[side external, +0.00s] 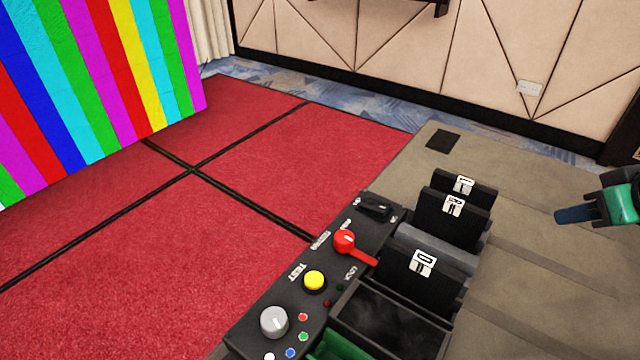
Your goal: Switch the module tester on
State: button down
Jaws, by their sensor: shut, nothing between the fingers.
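The module tester (258,328) is a long black box with a sloping control panel, cut off by the lower edge of the side external view. Its panel carries a black switch (376,206) at the far end, a red lever (352,245), a yellow button (314,280) and a grey knob (273,321). I cannot tell the switch's position from here. My gripper (574,215) is at the right edge, green with dark blue fingers pressed together. It is shut and empty, well to the right of the panel and apart from it.
Black modules with white labels (424,262) stand in a row beside the panel, between it and my gripper. An open black bay (385,320) and a green part (340,346) are nearer. A striped video wall (100,80) stands at the left. Red carpet (130,260) is clear.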

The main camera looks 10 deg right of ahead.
jog(key=w+a+r, duration=0.1)
jog(key=w+a, duration=0.1)
jog(key=w, duration=0.1)
jog(key=w+a+r+m, duration=0.1)
jog(key=w+a, duration=0.2)
jog(key=w+a+r+m+y, duration=0.1)
jog(key=w+a, duration=0.2)
jog(key=shift+w+a+r, duration=0.15)
jog(key=shift+w+r, duration=0.05)
jog(key=shift+r, duration=0.2)
jog(key=m+y, duration=0.1)
jog(key=m, duration=0.2)
send_over(375, 202)
jog(key=s, duration=0.1)
jog(key=shift+s+a+f, duration=0.1)
jog(key=shift+a+f, duration=0.05)
jog(key=shift+f, duration=0.25)
jog(key=shift+s+a+f, duration=0.1)
jog(key=shift+f, duration=0.3)
jog(key=shift+s+d+f, duration=0.15)
jog(key=shift+d+f, duration=0.05)
jog(key=shift+f, duration=1.25)
jog(key=shift+s+d+f, duration=0.15)
jog(key=shift+s+f, duration=0.05)
jog(key=shift+f, duration=1.25)
jog(key=shift+s+d+f, duration=0.15)
jog(key=shift+d+f, duration=0.05)
jog(key=shift+f, duration=1.25)
jog(key=shift+f, duration=0.45)
